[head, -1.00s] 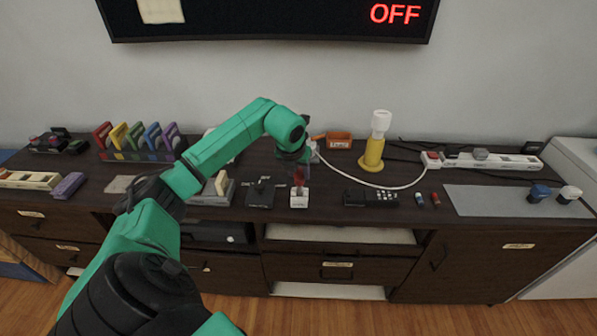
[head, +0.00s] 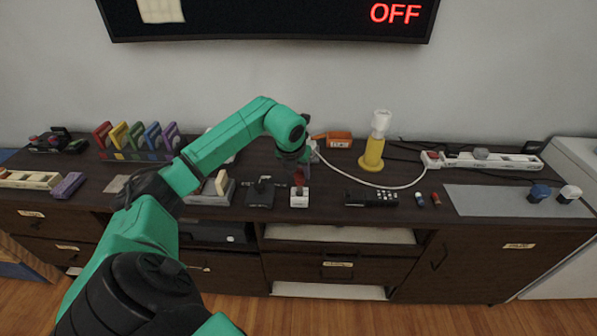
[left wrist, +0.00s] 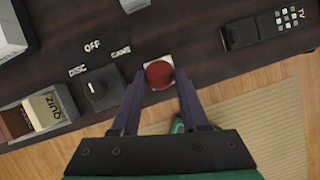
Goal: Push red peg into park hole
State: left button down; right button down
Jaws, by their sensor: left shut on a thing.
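The red peg (left wrist: 159,74) shows from above as a round red knob over a small white block in the left wrist view. In the head view the red peg (head: 299,177) stands just above the white block (head: 299,198), near the front edge of the cabinet top. My left gripper (left wrist: 160,80) points down, with one purple finger on each side of the red peg, and is shut on it. The hole and the peg's lower end are hidden, so I cannot tell how deep the peg sits. My right gripper is not in view.
A black switch box (left wrist: 102,92) with a knob and labels OFF, DISC and GAME stands left of the block. A black remote holder (head: 371,198) lies to the right. A grey holder with a QUIZ card (left wrist: 45,108) is further left. A white cable (head: 370,185) runs behind.

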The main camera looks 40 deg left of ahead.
aim_at(298, 182)
pick_arm(q)
jog(key=shift+f+b, duration=1.75)
jog(key=shift+f, duration=0.55)
jog(key=shift+c, duration=1.7)
grip_release()
jog(key=v, duration=1.4)
jog(key=shift+s+r, duration=0.15)
jog(key=shift+r, duration=0.15)
